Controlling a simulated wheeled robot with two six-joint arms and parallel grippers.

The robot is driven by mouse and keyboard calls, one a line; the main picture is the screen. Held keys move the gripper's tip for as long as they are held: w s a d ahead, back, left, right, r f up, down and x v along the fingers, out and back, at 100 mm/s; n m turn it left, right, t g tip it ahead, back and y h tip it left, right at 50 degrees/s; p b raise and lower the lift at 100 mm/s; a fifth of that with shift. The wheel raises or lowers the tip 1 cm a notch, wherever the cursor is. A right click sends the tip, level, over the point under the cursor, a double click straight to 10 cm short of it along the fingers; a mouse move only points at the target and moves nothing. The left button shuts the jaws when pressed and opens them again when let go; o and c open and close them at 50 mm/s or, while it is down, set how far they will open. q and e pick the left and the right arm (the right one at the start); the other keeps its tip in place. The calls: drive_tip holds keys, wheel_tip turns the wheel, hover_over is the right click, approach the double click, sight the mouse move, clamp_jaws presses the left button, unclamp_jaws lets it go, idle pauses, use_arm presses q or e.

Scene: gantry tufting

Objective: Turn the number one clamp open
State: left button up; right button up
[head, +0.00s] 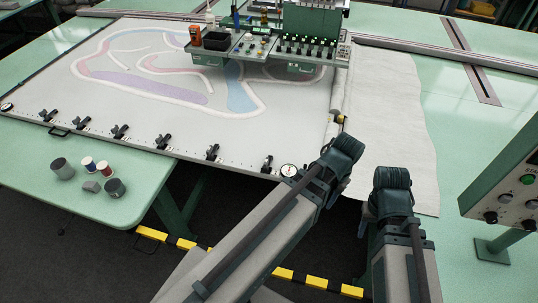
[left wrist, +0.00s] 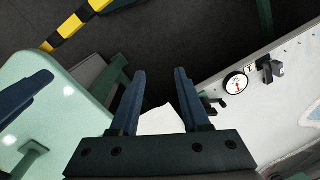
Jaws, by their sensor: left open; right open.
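Several black clamps line the front edge of the pale tufting frame (head: 190,150) in the head view. The rightmost clamp (head: 267,164) stands beside a round gauge (head: 289,170). It also shows in the left wrist view (left wrist: 272,68), with a small tag by it. The clamp numbers are too small to read in the head view. My left gripper (left wrist: 159,72) is open and empty, apart from the clamp and the gauge (left wrist: 236,82). In the head view my left arm hides its fingers. My right gripper (head: 365,222) is partly hidden by my right arm, and apart from the clamps.
A control unit (head: 270,45) with knobs stands over the cloth. A spool group with a grey cup (head: 63,168) lies on the green table (head: 110,207) at left. A control box (head: 505,190) is at right. A yellow-black strip (head: 185,244) crosses the floor.

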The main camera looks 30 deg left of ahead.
use_arm(q)
drive_tip(key=w+a+r+n+p, duration=0.2)
drive_tip(key=w+a+r+n, duration=0.1)
drive_tip(key=w+a, duration=0.8)
drive_tip(key=n+h+p, duration=0.1)
drive_tip(key=n, duration=0.1)
approach(266, 160)
drive_tip(key=f+b, duration=0.4)
drive_tip(key=b, duration=0.2)
drive_tip(key=f+b, duration=0.4)
drive_tip(key=b, duration=0.3)
drive_tip(key=shift+s+f+b, duration=0.2)
drive_tip(key=shift+f+b, duration=0.1)
drive_tip(key=shift+f, duration=0.1)
drive_tip(key=shift+c, duration=0.2)
clamp_jaws()
